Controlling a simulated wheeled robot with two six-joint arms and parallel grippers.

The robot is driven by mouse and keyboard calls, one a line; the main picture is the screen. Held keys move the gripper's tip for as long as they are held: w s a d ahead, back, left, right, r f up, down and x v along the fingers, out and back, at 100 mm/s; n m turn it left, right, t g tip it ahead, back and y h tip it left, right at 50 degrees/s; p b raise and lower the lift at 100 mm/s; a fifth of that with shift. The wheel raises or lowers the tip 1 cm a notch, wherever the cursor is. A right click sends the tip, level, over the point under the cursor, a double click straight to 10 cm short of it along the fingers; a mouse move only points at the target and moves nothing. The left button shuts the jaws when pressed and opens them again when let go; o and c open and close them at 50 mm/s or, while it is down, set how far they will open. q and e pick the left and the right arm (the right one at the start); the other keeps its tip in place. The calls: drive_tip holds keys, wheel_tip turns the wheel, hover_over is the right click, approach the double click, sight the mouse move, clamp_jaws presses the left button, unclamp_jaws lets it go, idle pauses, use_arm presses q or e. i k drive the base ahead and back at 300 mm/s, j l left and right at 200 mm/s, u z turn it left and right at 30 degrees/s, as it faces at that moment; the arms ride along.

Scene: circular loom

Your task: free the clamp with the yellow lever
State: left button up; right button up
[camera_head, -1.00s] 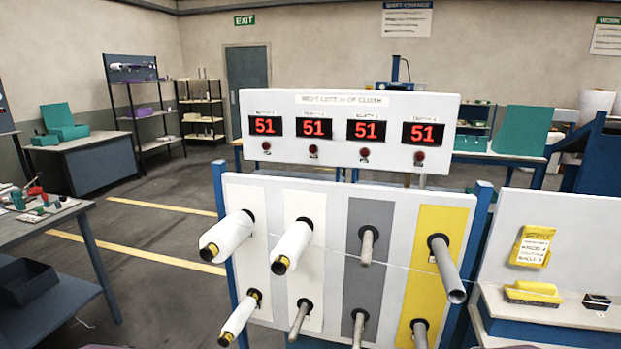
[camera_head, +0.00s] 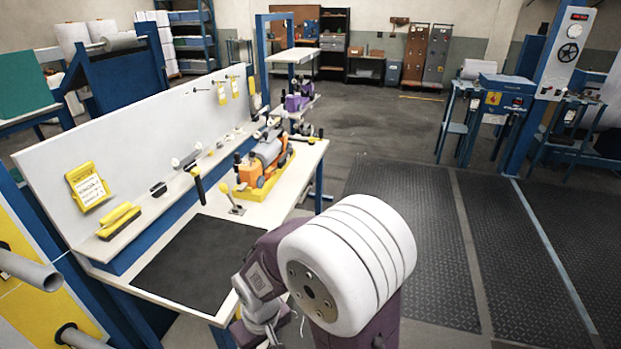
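A small clamp with a slanted yellow lever (camera_head: 228,196) stands on the bench top (camera_head: 285,185), near the far right corner of a black mat (camera_head: 195,262). Its grey base rests on the bench. Beside it, a yellow base carries an orange and grey device (camera_head: 264,163). One of my purple and white arms fills the lower middle of the view, in front of the mat's near edge. Its grey-white end (camera_head: 262,312) is low in the picture, apart from the clamp; its fingers cannot be made out. My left gripper is not in view.
A ledge behind the mat holds a yellow brush-like block (camera_head: 119,221), a small black block (camera_head: 158,189) and a black-handled tool (camera_head: 197,184). A yellow card holder (camera_head: 87,186) hangs on the white back panel (camera_head: 150,130). Metal tubes (camera_head: 30,270) project at the left. The mat is bare.

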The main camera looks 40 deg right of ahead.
sight(223, 188)
drive_tip(key=z, duration=0.8)
drive_tip(key=i+l+u, duration=0.2)
drive_tip(key=u, duration=0.2)
drive_tip(key=i+l+u, duration=0.1)
drive_tip(key=l+u, duration=0.35)
drive_tip(key=i+l+u, duration=0.1)
drive_tip(key=l+u, duration=0.7)
drive_tip(key=i+j, duration=0.05)
